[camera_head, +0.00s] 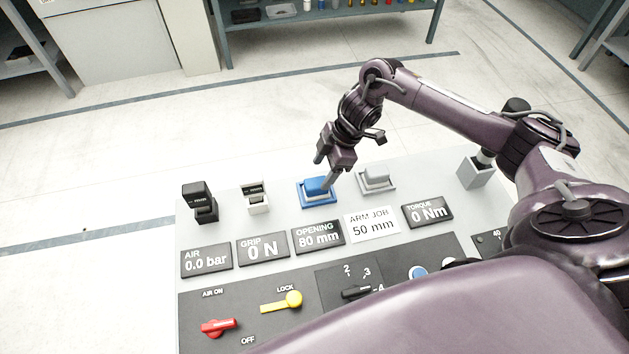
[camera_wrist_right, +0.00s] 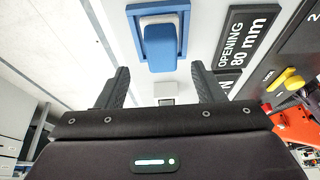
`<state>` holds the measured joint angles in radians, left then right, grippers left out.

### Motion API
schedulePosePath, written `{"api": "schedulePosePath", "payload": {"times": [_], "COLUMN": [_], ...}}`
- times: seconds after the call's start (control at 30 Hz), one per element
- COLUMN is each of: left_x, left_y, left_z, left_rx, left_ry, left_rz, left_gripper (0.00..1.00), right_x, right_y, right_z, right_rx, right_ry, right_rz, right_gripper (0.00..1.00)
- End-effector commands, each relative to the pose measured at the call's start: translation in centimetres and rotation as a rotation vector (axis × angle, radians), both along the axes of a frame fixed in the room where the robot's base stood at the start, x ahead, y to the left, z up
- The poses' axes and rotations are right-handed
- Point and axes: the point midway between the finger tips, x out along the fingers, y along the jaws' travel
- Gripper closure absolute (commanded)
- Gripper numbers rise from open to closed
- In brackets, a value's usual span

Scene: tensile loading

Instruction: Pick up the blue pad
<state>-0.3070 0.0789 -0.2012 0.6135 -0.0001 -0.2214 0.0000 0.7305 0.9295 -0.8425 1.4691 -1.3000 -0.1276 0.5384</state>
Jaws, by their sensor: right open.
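The blue pad (camera_head: 315,185) sits in a blue-framed holder (camera_head: 320,205) on the pale panel top. My right gripper (camera_head: 325,170) is right at the pad, one finger beside its right side in the head view. In the right wrist view the blue pad (camera_wrist_right: 160,47) lies ahead of my right gripper (camera_wrist_right: 161,82), in line with the gap between the fingers. The fingers are apart with nothing held. Whether a finger touches the pad cannot be told. My left gripper is not in view.
A grey pad in its holder (camera_head: 375,179) stands close on the right. A white-and-black item (camera_head: 256,197) and a black device (camera_head: 200,202) stand to the left. Label plates such as "OPENING 80 mm" (camera_head: 318,236) and a control panel with a red lever (camera_head: 218,327) lie in front.

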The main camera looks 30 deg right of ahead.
Motion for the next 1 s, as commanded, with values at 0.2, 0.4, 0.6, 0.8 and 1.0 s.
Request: {"api": "schedulePosePath", "payload": {"times": [0.2, 0.4, 0.6, 0.8, 1.0], "left_x": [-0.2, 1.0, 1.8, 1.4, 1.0], "left_y": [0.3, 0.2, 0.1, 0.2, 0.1], "left_z": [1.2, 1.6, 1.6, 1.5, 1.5], "left_rx": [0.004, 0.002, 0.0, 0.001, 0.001], "left_ry": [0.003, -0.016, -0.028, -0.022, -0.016], "left_rz": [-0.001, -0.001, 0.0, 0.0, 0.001], "left_gripper": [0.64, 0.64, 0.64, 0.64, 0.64], "right_x": [0.0, 0.3, 0.3, 0.3, 0.3], "right_y": [1.1, 1.9, 2.0, 2.0, 2.0], "right_z": [-2.5, -5.0, -5.4, -5.3, -5.3], "right_rx": [0.002, 0.001, 0.001, 0.001, 0.001], "right_ry": [0.004, 0.001, -0.002, -0.002, -0.002], "right_rz": [0.001, 0.0, 0.001, 0.001, 0.001], "right_gripper": [0.38, 0.38, 0.38, 0.55, 0.81]}}
